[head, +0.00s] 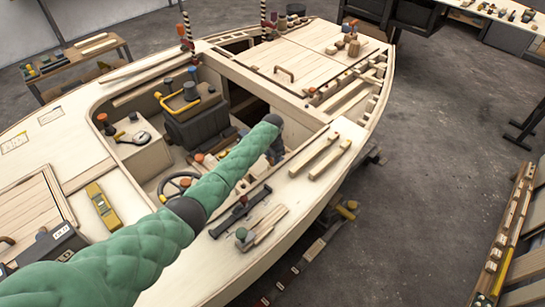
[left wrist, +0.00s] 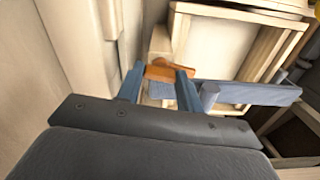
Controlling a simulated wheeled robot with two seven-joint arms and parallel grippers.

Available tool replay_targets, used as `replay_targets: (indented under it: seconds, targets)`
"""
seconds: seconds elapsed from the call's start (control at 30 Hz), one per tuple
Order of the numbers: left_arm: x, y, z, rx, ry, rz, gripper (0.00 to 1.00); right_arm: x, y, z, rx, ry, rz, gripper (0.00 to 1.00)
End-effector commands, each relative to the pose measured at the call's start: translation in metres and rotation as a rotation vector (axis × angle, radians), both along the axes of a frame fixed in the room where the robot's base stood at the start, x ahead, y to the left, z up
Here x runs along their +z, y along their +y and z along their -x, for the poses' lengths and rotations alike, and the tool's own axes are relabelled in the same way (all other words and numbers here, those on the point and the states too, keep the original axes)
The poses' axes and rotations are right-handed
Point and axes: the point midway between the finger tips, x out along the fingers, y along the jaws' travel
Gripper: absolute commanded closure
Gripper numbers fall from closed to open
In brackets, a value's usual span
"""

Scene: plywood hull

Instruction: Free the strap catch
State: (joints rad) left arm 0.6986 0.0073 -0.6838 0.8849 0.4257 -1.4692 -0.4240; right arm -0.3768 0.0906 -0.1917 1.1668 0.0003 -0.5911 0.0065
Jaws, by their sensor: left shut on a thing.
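In the left wrist view an orange catch piece (left wrist: 165,74) sits at the end of a flat blue-grey strap (left wrist: 245,93), which runs off to the right across a pale wooden frame. My left gripper (left wrist: 160,76) has its two blue fingers on either side of the orange piece and is shut on it. A short grey-blue peg (left wrist: 209,96) stands up at the strap, right of the fingers. In the head view my green-sleeved left arm reaches into the hull's open cockpit, with the gripper (head: 275,152) small and partly hidden there. The catch cannot be made out in that view.
The plywood hull (head: 305,215) surrounds the arm. Loose wooden strips (head: 330,160) lie on the right side deck. Grey floor (head: 425,170) is open to the right.

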Motion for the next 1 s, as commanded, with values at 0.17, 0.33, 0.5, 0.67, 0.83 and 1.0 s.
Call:
replay_targets:
  seconds: [0.17, 0.33, 0.5, 0.67, 0.83, 1.0]
  targets:
    - [0.002, 0.000, 0.000, 0.088, -0.001, 0.002, 0.86, -0.006, -0.004, 0.005, 0.002, -0.006, 0.002, 0.64]
    - [0.001, -0.001, 0.000, 0.138, -0.001, 0.000, 0.86, -0.010, -0.007, 0.009, 0.004, -0.007, 0.005, 0.64]
    - [0.001, 0.000, 0.000, 0.159, -0.001, 0.000, 0.86, -0.012, -0.008, 0.009, 0.004, -0.011, 0.005, 0.64]
    - [0.000, 0.000, -0.001, 0.163, -0.001, 0.000, 0.86, -0.012, -0.009, 0.010, 0.005, -0.012, 0.006, 0.64]
    - [0.001, 0.000, -0.001, 0.163, -0.001, 0.000, 0.86, -0.012, -0.010, 0.010, 0.005, -0.012, 0.007, 0.64]
    - [0.001, 0.000, 0.000, 0.163, -0.001, 0.000, 0.42, -0.012, -0.010, 0.010, 0.004, -0.011, 0.007, 0.64]
